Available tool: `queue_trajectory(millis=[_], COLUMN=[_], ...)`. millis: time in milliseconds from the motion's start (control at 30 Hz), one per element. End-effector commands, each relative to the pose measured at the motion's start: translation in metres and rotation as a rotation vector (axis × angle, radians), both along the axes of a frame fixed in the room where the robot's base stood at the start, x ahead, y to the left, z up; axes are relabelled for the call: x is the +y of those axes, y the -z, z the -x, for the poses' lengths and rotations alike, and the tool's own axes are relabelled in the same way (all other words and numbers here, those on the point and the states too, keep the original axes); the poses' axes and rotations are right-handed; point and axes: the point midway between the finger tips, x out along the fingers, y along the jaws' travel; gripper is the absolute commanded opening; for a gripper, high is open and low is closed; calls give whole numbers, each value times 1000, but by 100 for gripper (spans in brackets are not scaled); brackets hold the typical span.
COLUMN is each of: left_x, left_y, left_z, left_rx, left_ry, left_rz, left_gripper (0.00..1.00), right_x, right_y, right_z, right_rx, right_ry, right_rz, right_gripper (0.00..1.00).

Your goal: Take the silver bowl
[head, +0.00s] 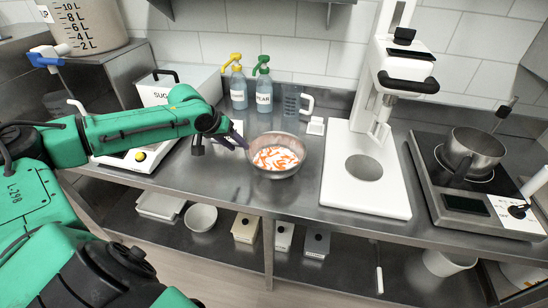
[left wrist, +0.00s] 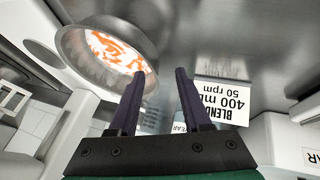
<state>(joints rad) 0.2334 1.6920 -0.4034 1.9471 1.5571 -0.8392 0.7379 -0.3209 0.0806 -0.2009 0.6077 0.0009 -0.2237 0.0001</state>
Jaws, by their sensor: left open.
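The silver bowl (head: 287,171) stands upright on the steel counter. It holds orange and white pieces. My left gripper (head: 240,141) is open and empty at the bowl's left rim. In the left wrist view the bowl (left wrist: 70,68) is at the upper left. There the two dark fingers of my left gripper (left wrist: 160,73) point toward it. One fingertip overlaps the edge of the rim and the other is outside the bowl. I cannot tell whether the fingertip touches the rim. My right gripper is not in view.
Spray bottles with yellow (head: 238,90) and green (head: 264,92) heads and a measuring jug (head: 292,101) stand behind. A metal pot (head: 472,152) sits on a hotplate at right.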

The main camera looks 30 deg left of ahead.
Motion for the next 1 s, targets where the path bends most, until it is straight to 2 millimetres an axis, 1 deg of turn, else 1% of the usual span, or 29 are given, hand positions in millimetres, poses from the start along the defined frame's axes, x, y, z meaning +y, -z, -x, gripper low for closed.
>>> queue_trajectory(millis=[67, 133, 300, 367, 467, 533, 633, 767, 800, 833, 867, 900, 933, 1000], left_x=[-2, -2, -4, -5, -6, -7, -7, -7, -7, -7, -7, -7, -7, -7], left_y=[7, 10, 20, 26, 40, 49, 54, 54, 54, 54, 54, 54, 54, 54], left_z=[-5, -7, -16, -22, -31, -35, -37, -37, -37, -37, -37, -37, -37, -37], left_rx=[-3, -2, -3, -4, -3, -2, -1, 0, 0, 0, 0, 0, 0, -1], left_ry=[1, -1, 0, -1, -1, -1, 2, 1, 1, 1, 1, 1, 1, 2], left_rz=[4, 2, 6, 6, 4, 2, -3, -3, -3, -3, -3, -3, -3, -3], left_gripper=[49, 49, 49, 49, 49, 49, 49, 49, 41, 29, 18, 3, 0, 0], right_x=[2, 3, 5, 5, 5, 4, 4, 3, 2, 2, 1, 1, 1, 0], right_y=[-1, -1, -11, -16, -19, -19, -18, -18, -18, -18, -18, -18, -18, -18], right_z=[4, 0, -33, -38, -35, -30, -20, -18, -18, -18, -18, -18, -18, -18], right_rx=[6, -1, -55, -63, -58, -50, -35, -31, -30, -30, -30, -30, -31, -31], right_ry=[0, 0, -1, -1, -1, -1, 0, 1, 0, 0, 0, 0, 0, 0], right_rz=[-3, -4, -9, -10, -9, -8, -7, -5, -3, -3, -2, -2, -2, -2], right_gripper=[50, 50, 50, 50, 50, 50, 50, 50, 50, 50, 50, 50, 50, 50])
